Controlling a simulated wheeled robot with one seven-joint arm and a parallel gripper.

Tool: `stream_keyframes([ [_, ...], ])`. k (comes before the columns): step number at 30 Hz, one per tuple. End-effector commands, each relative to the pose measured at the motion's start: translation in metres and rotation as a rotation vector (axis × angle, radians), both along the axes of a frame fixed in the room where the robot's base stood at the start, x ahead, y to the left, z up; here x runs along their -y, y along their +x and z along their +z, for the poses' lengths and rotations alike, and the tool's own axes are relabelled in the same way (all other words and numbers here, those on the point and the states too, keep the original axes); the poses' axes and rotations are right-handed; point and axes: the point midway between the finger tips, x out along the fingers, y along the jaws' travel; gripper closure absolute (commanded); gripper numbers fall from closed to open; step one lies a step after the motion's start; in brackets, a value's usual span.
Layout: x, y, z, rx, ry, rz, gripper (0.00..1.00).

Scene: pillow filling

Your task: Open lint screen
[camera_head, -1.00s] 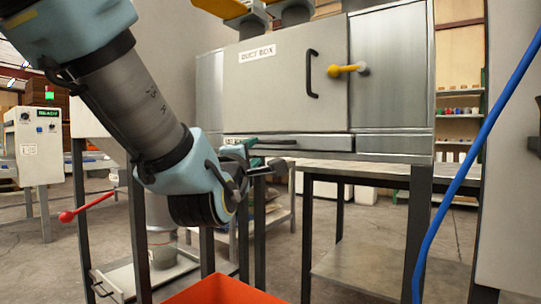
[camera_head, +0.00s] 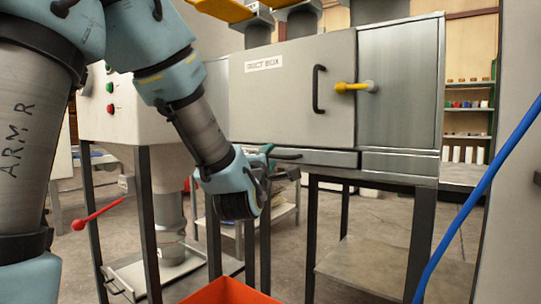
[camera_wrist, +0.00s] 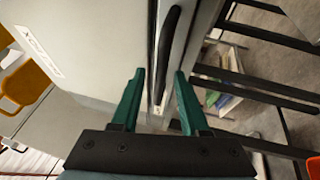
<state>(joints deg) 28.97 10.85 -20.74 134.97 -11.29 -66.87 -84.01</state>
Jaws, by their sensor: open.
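The lint screen looks like the narrow metal drawer front (camera_head: 335,159) below the large door of the duct box (camera_head: 285,95). Its label is hidden behind my gripper. My gripper (camera_head: 277,162) is at the left part of this strip, with its green fingers open. In the wrist view, my gripper (camera_wrist: 159,78) has its two fingers apart on either side of the narrow strip, and a black bar handle (camera_wrist: 172,42) lies just beyond the tips. The fingers hold nothing. I cannot tell whether they touch the strip. The drawer looks shut.
The duct box door has a black handle (camera_head: 318,89) and a yellow latch (camera_head: 352,87). An orange bin (camera_head: 228,291) is at the bottom front. A red-tipped lever (camera_head: 80,224) sticks out at left. A blue hose (camera_head: 470,165) crosses the right side. Dark table legs stand below the box.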

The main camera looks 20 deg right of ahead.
Motion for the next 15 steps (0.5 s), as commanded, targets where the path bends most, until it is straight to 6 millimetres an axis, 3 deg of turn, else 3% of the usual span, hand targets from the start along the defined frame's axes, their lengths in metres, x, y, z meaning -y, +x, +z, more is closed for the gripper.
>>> stream_keyframes([
  [11, 0.0037, 0.0052, 0.0012, -0.001, 0.001, 0.0, 0.55],
  [15, 0.0036, 0.0051, 0.0011, -0.001, 0.001, 0.0, 0.7],
])
